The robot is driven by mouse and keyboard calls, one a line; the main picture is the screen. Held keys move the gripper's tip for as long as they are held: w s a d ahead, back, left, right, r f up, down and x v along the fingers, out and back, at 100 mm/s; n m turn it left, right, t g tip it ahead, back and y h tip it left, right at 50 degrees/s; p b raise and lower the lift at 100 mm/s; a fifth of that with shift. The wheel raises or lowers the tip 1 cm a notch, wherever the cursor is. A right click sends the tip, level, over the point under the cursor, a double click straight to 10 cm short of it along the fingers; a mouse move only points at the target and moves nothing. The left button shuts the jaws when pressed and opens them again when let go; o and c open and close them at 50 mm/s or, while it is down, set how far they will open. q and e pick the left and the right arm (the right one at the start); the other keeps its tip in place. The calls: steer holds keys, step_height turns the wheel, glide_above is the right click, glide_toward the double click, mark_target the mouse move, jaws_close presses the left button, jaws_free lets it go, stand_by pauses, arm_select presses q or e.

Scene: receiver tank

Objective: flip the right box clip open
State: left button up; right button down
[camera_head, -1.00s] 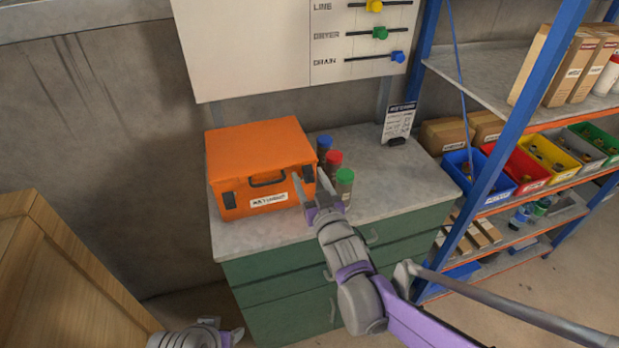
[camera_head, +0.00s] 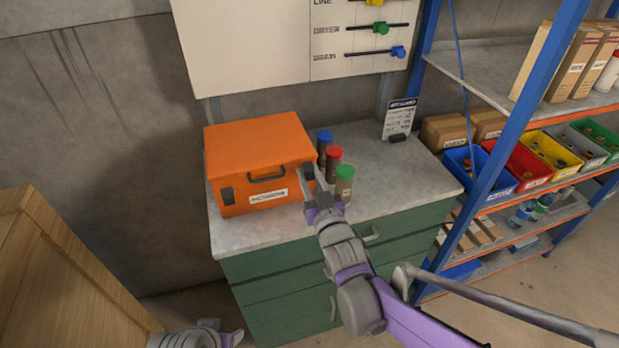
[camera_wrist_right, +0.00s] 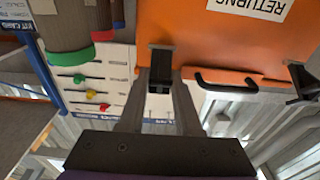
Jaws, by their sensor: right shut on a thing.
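The orange box (camera_head: 258,146) sits on the left of the cabinet's grey top, its lid down. Its right clip (camera_wrist_right: 160,64) is a dark latch at the box's front right, between my right gripper's fingers in the right wrist view. My right gripper (camera_head: 312,177) is shut on this clip and partly hides it in the head view. The left clip (camera_head: 228,196) lies flat against the front. My left gripper (camera_head: 222,336) is low at the bottom left, away from the box; its jaw state is unclear.
Several capped jars, including a green-capped jar (camera_head: 344,184), stand close right of the box. A sign (camera_head: 399,118) stands behind them. A shelf rack with a blue post (camera_head: 499,140) is at the right, a wooden crate (camera_head: 62,285) at the lower left.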

arm_select(q)
step_height(320, 180, down, 7)
steer(key=s+b, duration=0.1)
steer(key=b, duration=0.4)
arm_select(e)
steer(key=f+t, duration=0.1)
steer(key=t, duration=0.1)
steer(key=t+y, duration=0.1)
steer(key=shift+s+d+f+t, duration=0.1)
steer(key=shift+s+f+t, duration=0.25)
steer(key=shift+s+t, duration=0.05)
arm_select(q)
steer(key=shift+s, duration=0.1)
arm_select(e)
steer(key=c, duration=0.6)
jaws_free()
arm_select(q)
steer(key=shift+f+b, duration=0.7)
steer(key=shift+b, duration=0.2)
arm_select(e)
steer(key=v, duration=1)
steer(key=shift+s+d+f, duration=0.2)
steer(key=shift+s, duration=0.1)
steer(key=shift+w, duration=0.1)
